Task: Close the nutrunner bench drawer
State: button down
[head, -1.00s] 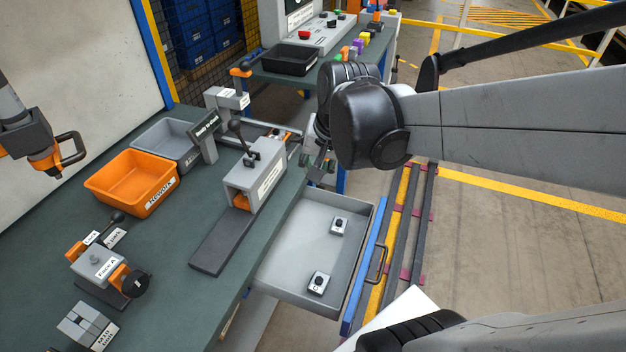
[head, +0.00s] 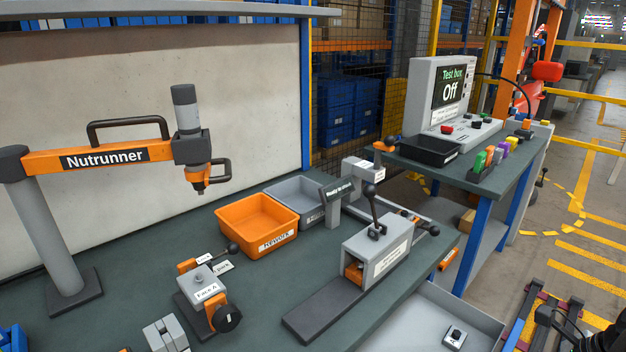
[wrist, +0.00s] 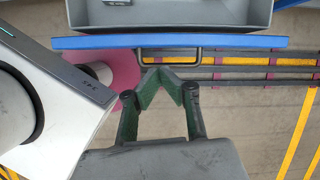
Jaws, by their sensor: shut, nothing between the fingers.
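The nutrunner bench drawer (head: 425,308) stands open at the bottom right of the head view, partly cut off by the frame edge. Its grey tray holds a small boxy part with a dark knob (head: 454,337). In the wrist view the drawer's blue front (wrist: 100,43) runs across the top, with a dark bar handle (wrist: 199,56) on its outer side. My gripper (wrist: 161,76) is shut and empty, outside the drawer front. Its green-padded fingertips are close to the handle; I cannot tell whether they touch.
The green bench top (head: 250,300) carries an orange rework bin (head: 257,222), a grey bin and fixtures. The test box bench (head: 480,180) stands behind at right.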

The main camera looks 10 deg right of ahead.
notch_tip(320, 180, down, 11)
jog(key=w+a+m+b, duration=0.1)
jog(key=a+b, duration=0.1)
jog(key=b, duration=0.6)
jog(key=shift+w+r+m, duration=0.15)
jog(key=shift+w+m, duration=0.1)
jog(key=shift+m, duration=0.15)
jog(key=shift+a, duration=0.1)
